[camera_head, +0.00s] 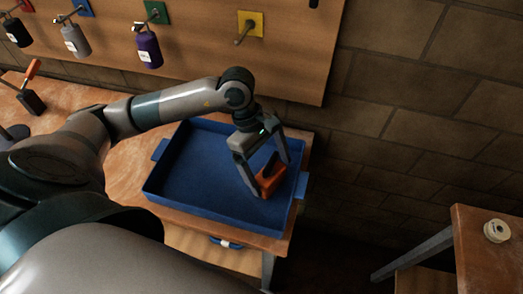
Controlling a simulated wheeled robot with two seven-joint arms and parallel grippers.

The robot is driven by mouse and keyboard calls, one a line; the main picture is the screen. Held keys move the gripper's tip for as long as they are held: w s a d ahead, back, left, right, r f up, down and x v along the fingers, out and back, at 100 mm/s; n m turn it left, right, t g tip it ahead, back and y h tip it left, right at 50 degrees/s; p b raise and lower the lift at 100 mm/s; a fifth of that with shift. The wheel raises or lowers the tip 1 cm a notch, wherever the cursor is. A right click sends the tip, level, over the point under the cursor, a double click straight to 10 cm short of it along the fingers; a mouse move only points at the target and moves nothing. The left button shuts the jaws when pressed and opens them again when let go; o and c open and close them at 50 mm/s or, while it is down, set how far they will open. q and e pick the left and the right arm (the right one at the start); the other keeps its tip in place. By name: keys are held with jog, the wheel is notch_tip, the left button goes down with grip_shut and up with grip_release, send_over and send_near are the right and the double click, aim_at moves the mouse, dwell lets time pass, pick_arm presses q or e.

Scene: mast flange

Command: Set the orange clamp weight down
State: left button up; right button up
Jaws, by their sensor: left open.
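The orange clamp weight (269,182), with a dark upper part, is at the right side of the blue tray (165,202). It appears to rest on the tray floor. My left gripper (268,180) reaches down over it, with its fingers open on either side of the weight. Whether the fingers touch it cannot be told. My right gripper is not in view.
The tray stands on a wooden table (125,172) against a brick wall. A second table (485,255) at the right carries a white roll (497,230).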

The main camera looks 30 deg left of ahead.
pick_arm(q)
jog(key=b+v, duration=0.2)
jog(key=v, duration=0.5)
jog(key=shift+r, duration=0.3)
jog(key=shift+r, duration=0.1)
